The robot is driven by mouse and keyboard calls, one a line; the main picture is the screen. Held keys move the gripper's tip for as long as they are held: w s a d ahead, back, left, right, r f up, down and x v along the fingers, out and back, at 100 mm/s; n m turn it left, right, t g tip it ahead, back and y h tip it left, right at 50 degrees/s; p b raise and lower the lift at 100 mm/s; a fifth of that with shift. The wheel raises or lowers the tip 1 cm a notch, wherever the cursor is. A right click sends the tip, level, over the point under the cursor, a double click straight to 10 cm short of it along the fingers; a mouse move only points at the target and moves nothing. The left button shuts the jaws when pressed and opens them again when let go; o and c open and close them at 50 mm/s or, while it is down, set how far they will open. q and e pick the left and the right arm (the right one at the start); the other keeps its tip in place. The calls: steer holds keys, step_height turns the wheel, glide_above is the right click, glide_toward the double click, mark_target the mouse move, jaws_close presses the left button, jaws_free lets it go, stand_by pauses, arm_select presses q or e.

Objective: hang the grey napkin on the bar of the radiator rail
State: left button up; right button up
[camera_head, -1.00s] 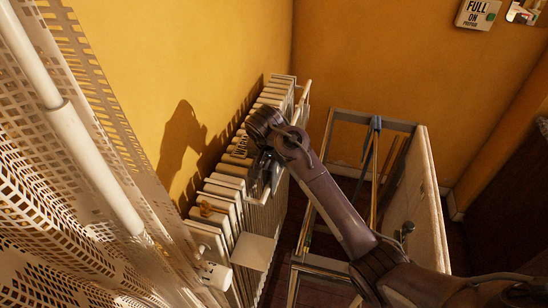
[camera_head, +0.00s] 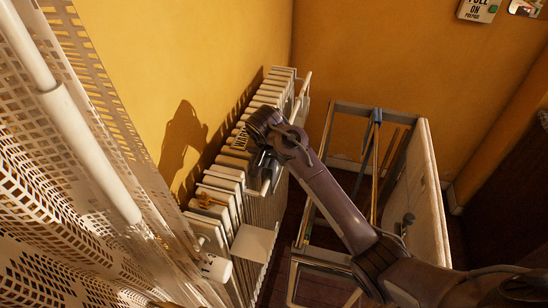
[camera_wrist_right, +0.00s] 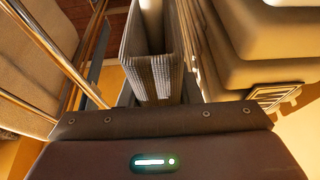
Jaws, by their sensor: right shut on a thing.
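In the wrist view the grey napkin (camera_wrist_right: 154,72) is a textured cloth, folded over so that two layers hang with a gap between them. My right gripper (camera_wrist_right: 157,98) is shut on it near the fold. In the head view my right gripper (camera_head: 264,166) is at the front side of the white radiator (camera_head: 231,174), around its middle. The napkin is mostly hidden there by the gripper and wrist. A white rail bar (camera_head: 304,84) stands off the radiator's far end; its middle is covered by my arm. Whether napkin and bar touch cannot be told. My left gripper is out of view.
A metal-framed rack (camera_head: 372,115) with a pale side panel (camera_head: 431,190) stands to the right, close to my right forearm. A pale flat plate (camera_head: 253,243) juts from the radiator's near end. A perforated white screen (camera_head: 60,200) fills the left. The yellow wall is behind the radiator.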

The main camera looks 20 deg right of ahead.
steer(key=shift+f+b, duration=0.4)
steer(key=shift+f, duration=1.05)
steer(key=shift+s+f, duration=0.25)
steer(key=shift+f, duration=0.2)
steer(key=o, duration=1.2)
steer(key=shift+f, duration=0.15)
steer(key=shift+s, duration=0.1)
steer(key=shift+a+r+b, duration=0.15)
steer(key=shift+r+b, duration=0.25)
steer(key=v, duration=0.2)
steer(key=b+v, duration=0.1)
steer(key=v, duration=0.4)
steer(key=shift+w+r+b, duration=0.2)
steer(key=shift+b, duration=0.2)
steer(key=shift+s+r, duration=0.1)
steer(key=shift+r, duration=0.3)
